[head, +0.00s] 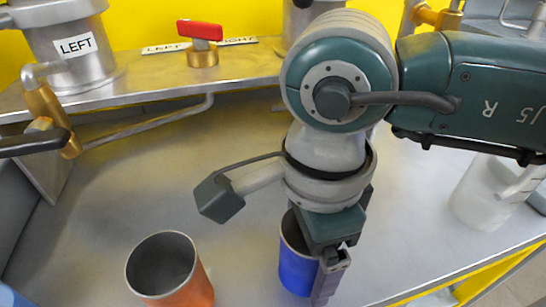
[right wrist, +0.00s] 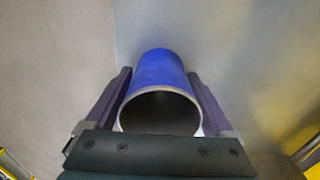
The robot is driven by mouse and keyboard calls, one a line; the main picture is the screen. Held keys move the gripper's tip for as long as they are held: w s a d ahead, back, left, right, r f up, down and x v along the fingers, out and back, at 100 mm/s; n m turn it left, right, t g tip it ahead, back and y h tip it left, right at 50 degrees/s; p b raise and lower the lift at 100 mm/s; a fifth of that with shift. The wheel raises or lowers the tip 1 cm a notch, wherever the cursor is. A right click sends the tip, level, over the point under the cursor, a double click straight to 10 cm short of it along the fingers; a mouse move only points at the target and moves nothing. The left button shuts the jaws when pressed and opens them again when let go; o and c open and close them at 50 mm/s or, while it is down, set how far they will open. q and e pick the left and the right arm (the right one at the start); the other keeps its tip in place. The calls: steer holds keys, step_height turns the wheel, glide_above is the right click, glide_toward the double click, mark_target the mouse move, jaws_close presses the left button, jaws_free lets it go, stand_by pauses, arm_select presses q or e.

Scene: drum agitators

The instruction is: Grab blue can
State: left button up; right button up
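The blue can (head: 297,258) stands upright and open-topped on the grey surface, partly hidden by my right gripper (head: 318,276). In the right wrist view, the blue can (right wrist: 160,70) lies between the two fingers of my right gripper (right wrist: 160,76), one finger along each side. The fingers sit very close to the can's wall; I cannot tell whether they press on it. My left gripper is not in view.
An orange can (head: 170,270) stands to the left of the blue can. A clear plastic jug (head: 485,195) is at the right. Behind are a metal vessel labelled LEFT (head: 75,50) and a red-handled valve (head: 201,35). The surface between is mostly clear.

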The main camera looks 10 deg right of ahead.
steer(key=c, duration=1)
steer(key=shift+r, duration=0.1)
